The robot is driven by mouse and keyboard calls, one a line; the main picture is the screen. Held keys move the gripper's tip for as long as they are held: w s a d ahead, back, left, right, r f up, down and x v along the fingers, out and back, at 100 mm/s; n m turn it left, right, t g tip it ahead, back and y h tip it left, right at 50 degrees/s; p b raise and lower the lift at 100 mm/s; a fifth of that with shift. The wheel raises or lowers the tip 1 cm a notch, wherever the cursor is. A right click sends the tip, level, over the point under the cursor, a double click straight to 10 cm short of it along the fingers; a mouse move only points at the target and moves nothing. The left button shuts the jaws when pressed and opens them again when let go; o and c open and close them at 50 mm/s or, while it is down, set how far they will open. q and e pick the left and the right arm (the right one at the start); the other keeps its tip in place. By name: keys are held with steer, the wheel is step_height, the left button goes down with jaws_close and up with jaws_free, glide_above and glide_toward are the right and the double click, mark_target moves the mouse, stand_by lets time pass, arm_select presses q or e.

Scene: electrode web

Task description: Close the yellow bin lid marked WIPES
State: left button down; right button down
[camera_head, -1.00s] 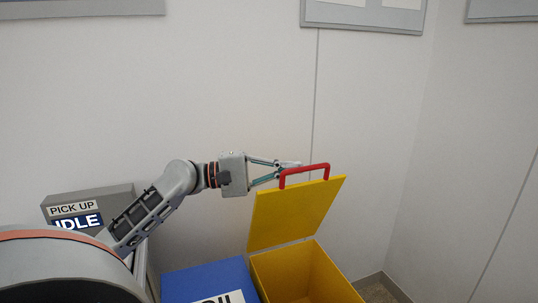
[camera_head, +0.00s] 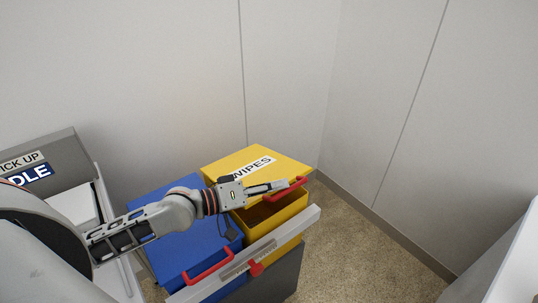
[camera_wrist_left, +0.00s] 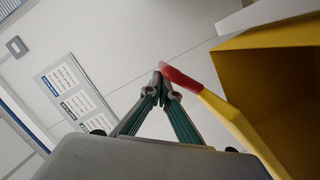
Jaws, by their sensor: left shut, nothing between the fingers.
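The yellow lid marked WIPES (camera_head: 270,155) is tilted down low over the yellow bin (camera_head: 285,208). A dark gap shows between the lid's front edge and the bin. The red handle (camera_head: 290,189) is on the lid's front edge. My left gripper (camera_head: 280,186) is shut and empty, its fingertips at the handle. In the left wrist view the closed fingertips (camera_wrist_left: 165,80) are right beside the red handle (camera_wrist_left: 179,76); whether they touch is unclear. The yellow lid edge (camera_wrist_left: 243,128) also shows there. My right gripper is out of view.
A blue bin (camera_head: 150,205) with a red handle (camera_head: 208,267) stands left of the yellow one. A grey box (camera_head: 55,150) is at the left. Walls enclose the back; carpet is clear at right.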

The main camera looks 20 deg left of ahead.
arm_select(q)
step_height(320, 180, down, 6)
steer(key=d+m, duration=0.1)
steer(key=shift+s+d+m+y, duration=0.3)
steer(key=shift+s+m+y, duration=0.1)
steer(key=shift+s, duration=0.05)
steer(key=shift+f, duration=0.1)
